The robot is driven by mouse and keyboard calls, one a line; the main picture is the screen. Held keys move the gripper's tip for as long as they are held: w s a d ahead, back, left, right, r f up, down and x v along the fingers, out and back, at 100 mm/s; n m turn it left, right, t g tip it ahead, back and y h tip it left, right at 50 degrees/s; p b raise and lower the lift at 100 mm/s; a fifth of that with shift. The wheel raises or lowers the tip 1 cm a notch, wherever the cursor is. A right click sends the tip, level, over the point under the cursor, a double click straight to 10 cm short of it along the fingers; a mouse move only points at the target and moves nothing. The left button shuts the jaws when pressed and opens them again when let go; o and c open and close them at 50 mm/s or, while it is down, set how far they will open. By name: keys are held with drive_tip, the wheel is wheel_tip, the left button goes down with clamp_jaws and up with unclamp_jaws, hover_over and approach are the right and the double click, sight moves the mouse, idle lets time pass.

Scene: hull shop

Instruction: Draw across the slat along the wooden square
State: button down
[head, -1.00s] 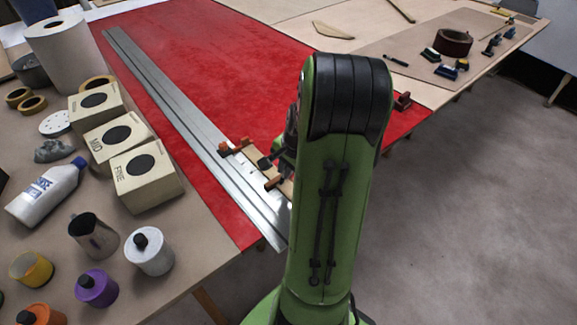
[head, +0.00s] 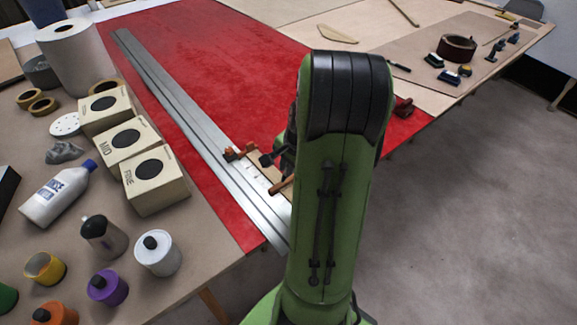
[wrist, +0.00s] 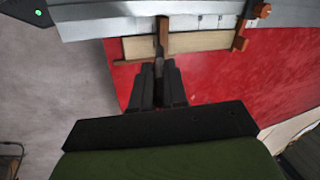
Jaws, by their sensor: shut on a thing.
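A pale wooden slat (wrist: 195,41) lies on the red surface against the metal rail, and part of it shows in the head view (head: 262,170). A brown wooden piece (wrist: 162,36), which looks like the wooden square, lies across the slat; it shows left of my arm in the head view (head: 281,186). My gripper (wrist: 158,78) is shut on a slim dark tool (wrist: 158,66), its tip close to the brown piece's near end. I cannot tell whether the tip touches anything. In the head view, my arm hides most of the gripper and the slat's right end.
A long metal rail (head: 180,100) runs along the red surface (head: 225,70). An orange-brown clamp (wrist: 241,42) sits at the slat's other end. Sanding-grit boxes (head: 155,180), a bottle (head: 57,193) and several pots crowd the left side. The red area beyond the slat is clear.

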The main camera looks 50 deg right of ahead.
wheel_tip(320, 180, up, 9)
drive_tip(key=p, duration=0.7)
drive_tip(key=shift+r, duration=0.15)
drive_tip(key=shift+f, duration=0.2)
